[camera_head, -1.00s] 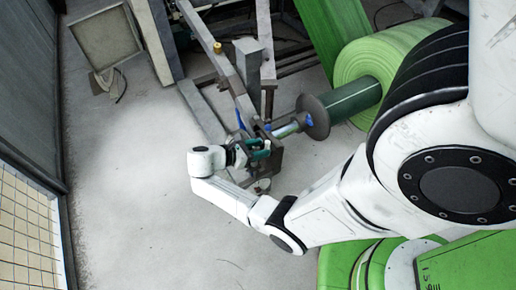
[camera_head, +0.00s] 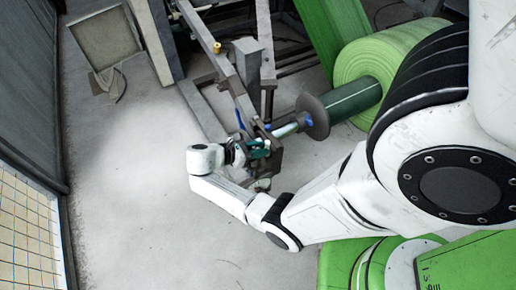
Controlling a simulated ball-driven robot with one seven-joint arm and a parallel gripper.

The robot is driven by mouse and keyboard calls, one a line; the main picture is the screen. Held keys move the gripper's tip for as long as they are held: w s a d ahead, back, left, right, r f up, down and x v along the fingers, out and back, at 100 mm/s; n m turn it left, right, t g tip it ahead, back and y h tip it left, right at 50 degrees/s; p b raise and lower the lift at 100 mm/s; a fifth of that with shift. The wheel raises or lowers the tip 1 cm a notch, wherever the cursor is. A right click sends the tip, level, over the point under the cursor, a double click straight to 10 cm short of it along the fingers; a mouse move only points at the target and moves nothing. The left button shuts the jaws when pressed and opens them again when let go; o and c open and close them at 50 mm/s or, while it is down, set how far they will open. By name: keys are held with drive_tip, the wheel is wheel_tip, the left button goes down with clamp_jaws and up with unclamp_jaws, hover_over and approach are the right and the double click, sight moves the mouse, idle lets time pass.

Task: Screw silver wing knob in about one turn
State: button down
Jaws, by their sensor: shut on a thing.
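My gripper (camera_head: 262,149) is at the end of the spindle bracket, reached from the left by my white arm. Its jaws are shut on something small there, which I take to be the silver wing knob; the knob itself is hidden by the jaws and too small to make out. The grey-brown bracket (camera_head: 274,160) stands right beside the jaws. A silver shaft (camera_head: 288,129) runs from the bracket to a dark round flange (camera_head: 313,116).
A green roll (camera_head: 372,65) sits on a dark green core (camera_head: 354,98) beyond the flange. Steel frame beams (camera_head: 218,55) rise behind the bracket. A yellow-capped part (camera_head: 217,47) is on the frame. The pale floor (camera_head: 130,170) at left is clear, up to a mesh panel (camera_head: 30,225).

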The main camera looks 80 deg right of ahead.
drive_tip(key=m+g+y, duration=0.1)
drive_tip(key=m+y, duration=0.2)
drive_tip(key=shift+a+r+m+g+y, duration=0.2)
drive_tip(key=shift+m+g+y, duration=0.1)
drive_tip(key=shift+g, duration=0.1)
drive_tip(key=m+y, duration=0.1)
drive_tip(key=m+y+p, duration=0.1)
drive_tip(key=y, duration=0.1)
drive_tip(key=shift+a+m+g, duration=0.2)
drive_tip(key=shift+m+g, duration=0.2)
drive_tip(key=m+y, duration=0.2)
drive_tip(key=y, duration=0.1)
drive_tip(key=shift+s+a+f+m, duration=0.1)
drive_tip(key=shift+a+f+m, duration=0.05)
drive_tip(key=shift+m, duration=0.15)
drive_tip(key=shift+a+m+y+b, duration=0.2)
drive_tip(key=shift+m+y+b, duration=0.15)
drive_tip(key=shift+m+y, duration=0.7)
drive_tip(key=shift+a+m+t+y, duration=0.1)
drive_tip(key=shift+m+t+y, duration=0.3)
drive_tip(key=shift+y, duration=0.25)
drive_tip(key=c, duration=1.1)
unclamp_jaws()
drive_tip(key=shift+o, duration=0.2)
